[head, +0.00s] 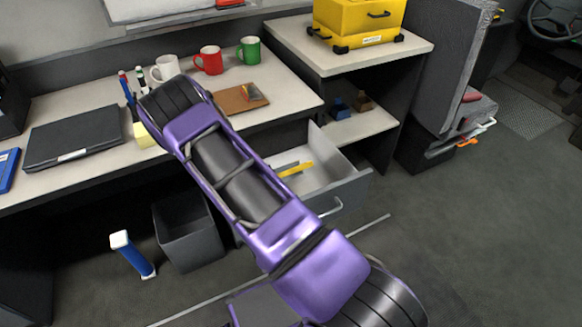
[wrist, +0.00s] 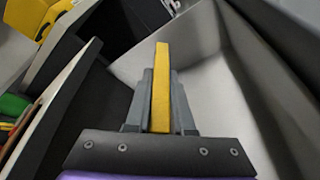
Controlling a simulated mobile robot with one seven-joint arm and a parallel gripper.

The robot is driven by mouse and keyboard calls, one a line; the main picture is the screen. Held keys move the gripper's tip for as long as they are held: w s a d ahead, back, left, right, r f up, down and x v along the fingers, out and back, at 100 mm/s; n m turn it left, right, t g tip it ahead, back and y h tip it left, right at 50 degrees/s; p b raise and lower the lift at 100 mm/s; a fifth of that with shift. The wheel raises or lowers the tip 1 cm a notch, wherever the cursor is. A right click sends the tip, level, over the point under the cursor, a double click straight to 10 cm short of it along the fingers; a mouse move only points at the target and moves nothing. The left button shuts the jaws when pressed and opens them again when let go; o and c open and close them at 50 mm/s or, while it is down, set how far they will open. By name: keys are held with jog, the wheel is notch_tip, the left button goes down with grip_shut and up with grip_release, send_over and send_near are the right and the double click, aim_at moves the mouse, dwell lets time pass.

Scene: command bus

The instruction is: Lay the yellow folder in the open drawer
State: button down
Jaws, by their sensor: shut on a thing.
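The yellow folder (wrist: 161,85) stands edge-on between the two grey fingers of my gripper (wrist: 160,95) in the wrist view. The fingers are shut on it. In the head view the folder (head: 297,170) shows as a short yellow strip beside a grey finger, over the open drawer (head: 345,183). The drawer is light inside with a grey front and a handle. Its walls also show around the folder in the wrist view (wrist: 225,75). My purple arm hides the drawer's left part. I cannot tell whether the folder touches the drawer's bottom.
The desk (head: 290,85) above the drawer holds white, red (head: 208,60) and green (head: 249,50) mugs, a brown clipboard (head: 238,99) and a black laptop (head: 75,137). A yellow case (head: 358,20) stands on the right counter. A grey bin (head: 188,232) stands on the floor.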

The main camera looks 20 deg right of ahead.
dwell(0.3)
jog(key=c, duration=0.7)
grip_release()
jog(key=p+v, duration=0.1)
jog(key=v, duration=1.6)
jog(key=shift+s+a, duration=0.25)
